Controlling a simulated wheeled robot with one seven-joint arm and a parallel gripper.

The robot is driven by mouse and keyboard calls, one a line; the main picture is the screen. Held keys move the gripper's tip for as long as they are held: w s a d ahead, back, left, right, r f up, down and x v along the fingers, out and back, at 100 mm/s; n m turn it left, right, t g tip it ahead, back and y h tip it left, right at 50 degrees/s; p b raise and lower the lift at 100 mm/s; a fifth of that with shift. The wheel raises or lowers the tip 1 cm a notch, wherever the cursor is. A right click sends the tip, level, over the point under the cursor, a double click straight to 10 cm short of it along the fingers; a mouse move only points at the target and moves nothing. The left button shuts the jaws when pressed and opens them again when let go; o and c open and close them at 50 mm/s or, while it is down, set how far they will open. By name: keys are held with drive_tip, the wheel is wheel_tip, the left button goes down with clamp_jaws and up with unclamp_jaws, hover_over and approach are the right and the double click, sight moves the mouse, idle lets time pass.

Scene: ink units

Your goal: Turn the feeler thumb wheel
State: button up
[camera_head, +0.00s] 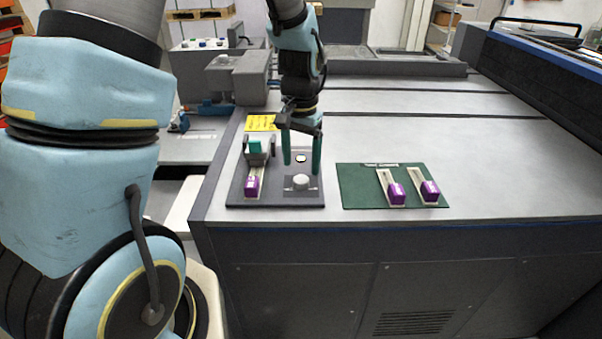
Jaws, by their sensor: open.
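A round pale knob (301,182), which looks like the thumb wheel, sits on a small grey block at the front right of a dark base plate (270,200). A small round disc (301,158) with a dark rim shows just behind it. My gripper (301,168) points down over the right part of this plate. Its two green fingers are apart, one to each side of the disc, with nothing seen between them at their tips. The knob appears just in front of and below the fingertips. I cannot tell whether a finger touches anything.
On the plate's left stands a holder with a teal block (255,146) and a purple-ended unit (252,186). A green mat (360,190) to the right carries two purple-ended units (396,193) (430,191). A yellow label (260,123) lies behind. The grey table (510,165) is clear at right.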

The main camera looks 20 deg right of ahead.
sight(301, 179)
wheel_tip(301, 179, up, 6)
drive_tip(key=shift+r, duration=0.2)
